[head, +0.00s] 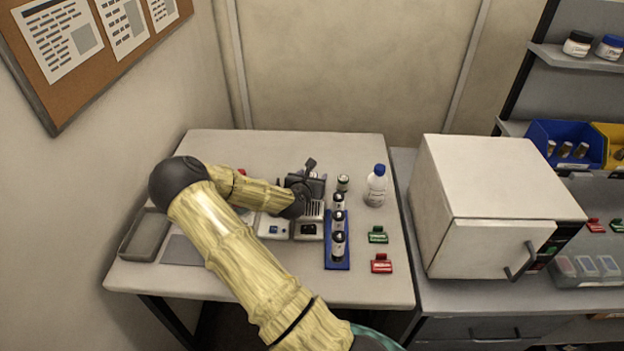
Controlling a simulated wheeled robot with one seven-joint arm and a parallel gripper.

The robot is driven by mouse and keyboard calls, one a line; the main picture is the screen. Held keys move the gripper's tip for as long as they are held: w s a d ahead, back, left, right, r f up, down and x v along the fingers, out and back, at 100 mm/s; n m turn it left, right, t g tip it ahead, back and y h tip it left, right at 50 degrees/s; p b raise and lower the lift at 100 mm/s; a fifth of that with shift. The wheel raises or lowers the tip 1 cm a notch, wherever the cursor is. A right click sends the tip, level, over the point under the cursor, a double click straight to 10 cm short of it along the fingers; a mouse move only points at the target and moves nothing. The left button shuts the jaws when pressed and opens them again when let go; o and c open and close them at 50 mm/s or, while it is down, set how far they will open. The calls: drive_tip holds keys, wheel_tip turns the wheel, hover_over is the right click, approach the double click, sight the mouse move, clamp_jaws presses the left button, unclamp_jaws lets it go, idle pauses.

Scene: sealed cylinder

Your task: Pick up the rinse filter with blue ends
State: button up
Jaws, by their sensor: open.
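I cannot make out a rinse filter with blue ends in the head view; it may be hidden behind my arm or too small to tell. A small white cylinder with dark greenish ends (343,183) stands upright on the table behind a blue rack (338,262). The rack holds several upright white cylinders with black tops (338,243) in a row. My gripper (309,181) is open, over the back middle of the table, left of the rack. Its fingers are dark and blend with the dark equipment around them, so what lies between them cannot be seen.
A white bottle with a blue cap (376,187) stands right of the rack. Green (378,235) and red (381,263) clips lie at the right. Small grey devices (273,227) sit left of the rack, a grey tray (146,235) at far left. A white oven-like box (490,200) stands right.

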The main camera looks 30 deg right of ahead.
drive_tip(key=shift+x, duration=1)
drive_tip(key=c, duration=1.1)
drive_tip(key=shift+o, duration=0.2)
drive_tip(key=shift+r, duration=0.15)
wheel_tip(320, 180, up, 10)
drive_tip(key=shift+f+b, duration=0.1)
drive_tip(key=shift+b, duration=0.5)
